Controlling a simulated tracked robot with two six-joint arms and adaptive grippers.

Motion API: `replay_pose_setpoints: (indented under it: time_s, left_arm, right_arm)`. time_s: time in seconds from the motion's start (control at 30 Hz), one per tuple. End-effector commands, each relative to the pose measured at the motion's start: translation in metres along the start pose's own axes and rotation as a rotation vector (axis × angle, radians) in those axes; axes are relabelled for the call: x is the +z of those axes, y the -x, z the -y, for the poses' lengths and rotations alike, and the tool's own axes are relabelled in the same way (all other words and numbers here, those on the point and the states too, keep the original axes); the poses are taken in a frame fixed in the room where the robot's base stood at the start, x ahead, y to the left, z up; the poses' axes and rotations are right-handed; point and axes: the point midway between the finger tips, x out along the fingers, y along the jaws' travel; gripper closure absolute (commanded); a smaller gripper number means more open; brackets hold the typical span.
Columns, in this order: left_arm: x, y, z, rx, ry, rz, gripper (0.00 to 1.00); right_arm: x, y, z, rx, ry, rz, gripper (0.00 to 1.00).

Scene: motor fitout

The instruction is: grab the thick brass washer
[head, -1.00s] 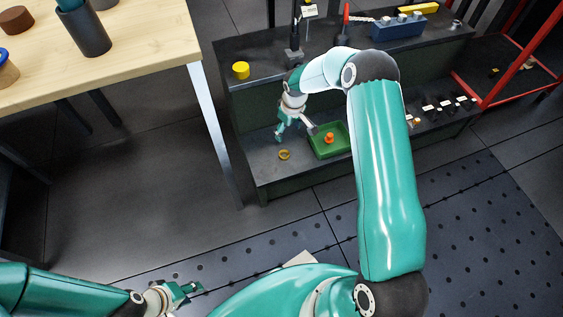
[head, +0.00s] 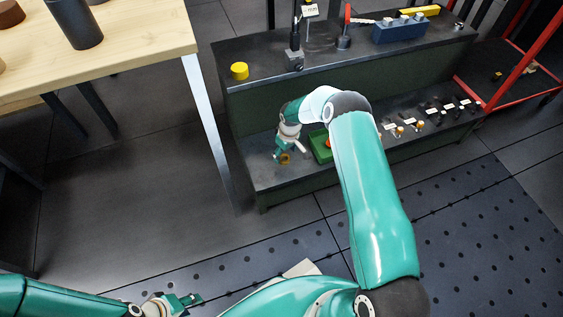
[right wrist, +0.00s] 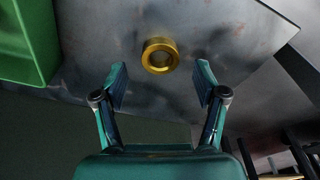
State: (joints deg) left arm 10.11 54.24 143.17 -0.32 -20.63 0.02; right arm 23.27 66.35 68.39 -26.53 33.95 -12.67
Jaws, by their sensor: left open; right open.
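The thick brass washer (right wrist: 160,56) lies flat on the lower grey shelf; its gold ring and dark hole show in the right wrist view, and it is partly hidden in the head view (head: 285,159). My right gripper (right wrist: 160,80) is open and empty. Its two fingertips point toward the washer, one to each side of it, with the ring just beyond them and not gripped. In the head view my right gripper (head: 283,157) is low over the shelf at the washer. My left gripper (head: 193,300) is open and empty, far away at the lower left.
A green tray (right wrist: 30,35) with an orange part in it stands beside the washer. The upper shelf (head: 260,85) holds a yellow cylinder (head: 239,71) and a blue block (head: 400,30). Several small labelled parts sit further right on the lower shelf. A wooden table (head: 120,40) stands at left.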

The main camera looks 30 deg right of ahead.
Motion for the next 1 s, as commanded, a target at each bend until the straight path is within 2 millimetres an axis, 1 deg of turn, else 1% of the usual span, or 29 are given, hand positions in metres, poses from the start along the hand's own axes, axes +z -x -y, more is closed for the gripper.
replay_pose_setpoints:
  time_s: [0.03, 0.13, 0.2, 0.43, 0.83, 0.87, 1.0]
  left_arm:
    - [0.000, -0.007, 0.003, 0.000, 0.000, 0.000, 0.59]
    - [0.000, -0.010, 0.003, 0.000, 0.000, 0.000, 0.59]
    - [0.000, -0.010, 0.004, 0.000, 0.000, 0.000, 0.59]
    - [0.000, -0.009, 0.003, 0.000, 0.000, 0.000, 0.59]
    - [0.000, -0.009, 0.003, 0.000, 0.000, 0.000, 0.59]
    - [0.000, -0.009, 0.003, 0.000, 0.000, 0.000, 0.59]
    - [0.000, -0.009, 0.003, 0.000, 0.000, 0.000, 0.59]
  right_arm:
    - [0.001, -0.013, 0.000, -0.001, 0.000, 0.002, 0.29]
    - [0.000, -0.022, 0.000, -0.001, 0.000, 0.001, 0.29]
    - [0.000, -0.025, 0.000, -0.001, 0.001, 0.001, 0.29]
    - [0.000, -0.024, 0.000, 0.000, 0.001, 0.000, 0.29]
    - [-0.001, -0.024, 0.001, 0.000, 0.002, 0.000, 0.95]
    - [-0.001, -0.024, 0.001, 0.000, 0.002, 0.000, 0.97]
    - [-0.001, -0.024, 0.001, 0.000, 0.002, 0.000, 0.97]
